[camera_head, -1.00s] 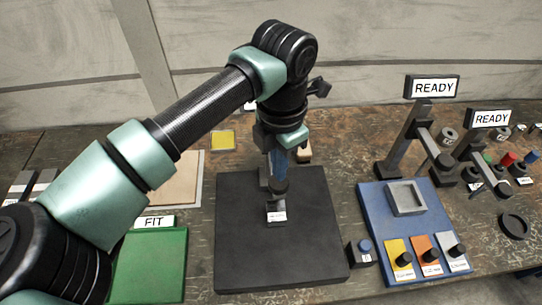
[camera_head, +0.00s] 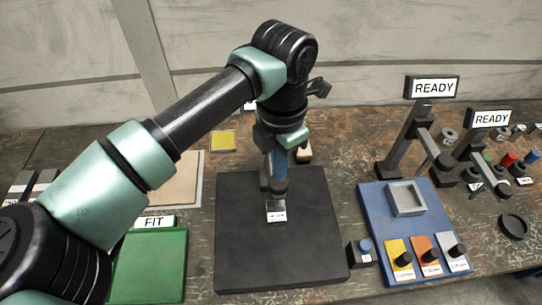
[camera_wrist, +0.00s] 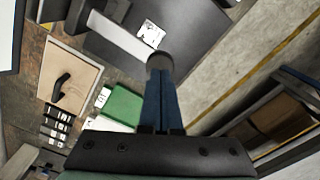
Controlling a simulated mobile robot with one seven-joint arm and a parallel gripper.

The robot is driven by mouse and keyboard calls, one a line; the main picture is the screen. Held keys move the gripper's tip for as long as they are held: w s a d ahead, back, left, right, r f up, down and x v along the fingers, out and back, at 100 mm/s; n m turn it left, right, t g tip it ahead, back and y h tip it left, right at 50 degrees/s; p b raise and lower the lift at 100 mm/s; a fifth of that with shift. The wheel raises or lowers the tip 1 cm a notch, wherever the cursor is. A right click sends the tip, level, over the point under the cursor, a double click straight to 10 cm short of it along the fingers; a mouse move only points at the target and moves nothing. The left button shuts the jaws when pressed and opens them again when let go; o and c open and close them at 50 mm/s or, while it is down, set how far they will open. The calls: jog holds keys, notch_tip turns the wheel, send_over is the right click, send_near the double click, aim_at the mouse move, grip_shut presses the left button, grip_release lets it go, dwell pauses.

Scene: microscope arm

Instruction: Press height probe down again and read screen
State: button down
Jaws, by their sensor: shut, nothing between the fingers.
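My gripper (camera_head: 279,172) points straight down over the black base plate (camera_head: 240,255), with its blue fingers shut. In the wrist view my gripper (camera_wrist: 160,75) has its fingertips at a dark round knob (camera_wrist: 159,62), which seems to be the top of the height probe. The fingers look to be touching it from above; the exact contact is hidden. A grey block with a white label (camera_head: 276,216) sits below on the plate. A white screen edge (camera_head: 249,106) shows behind my arm, and its reading is hidden.
A green tray (camera_head: 150,265) with a FIT sign (camera_head: 154,222) is at left.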

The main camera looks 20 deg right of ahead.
aim_at(279, 191)
dwell(0.4)
jog(key=shift+f+b, duration=3.35)
jog(key=shift+f, duration=0.45)
jog(key=shift+s, duration=0.15)
jog(key=shift+r+p, duration=2.25)
jog(key=shift+r, duration=1.7)
